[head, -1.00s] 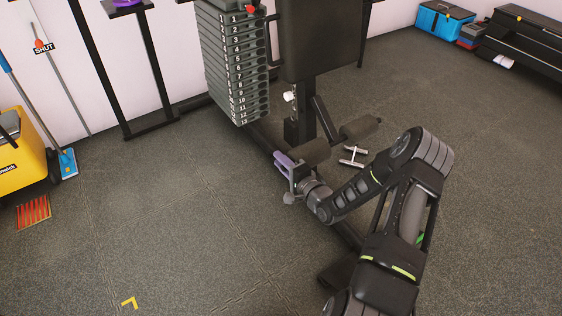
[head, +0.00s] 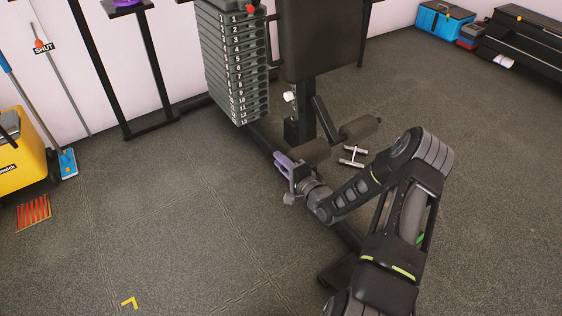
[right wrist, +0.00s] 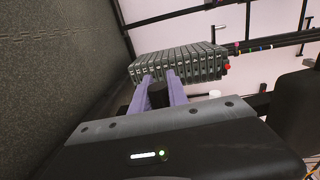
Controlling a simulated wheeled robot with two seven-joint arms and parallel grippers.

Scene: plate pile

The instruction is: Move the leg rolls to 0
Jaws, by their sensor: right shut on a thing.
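The leg rolls are dark padded cylinders low on the exercise machine. One roll (head: 314,152) lies at the left of the machine's post, and the other roll (head: 361,128) lies to its right. My right gripper (head: 283,160), with purple fingers, is at the left end of the left roll. In the right wrist view, the fingers (right wrist: 160,92) stand on both sides of a short dark cylinder (right wrist: 157,96), which looks like the end of that roll. The gripper is shut on it; the exact contact is partly hidden. No scale with a 0 is readable. My left gripper is out of view.
The numbered weight stack (head: 235,70) stands behind the gripper, with the dark backrest (head: 318,40) beside it. A white knob (head: 290,96) is on the post. A metal piece (head: 353,156) is right of the left roll.

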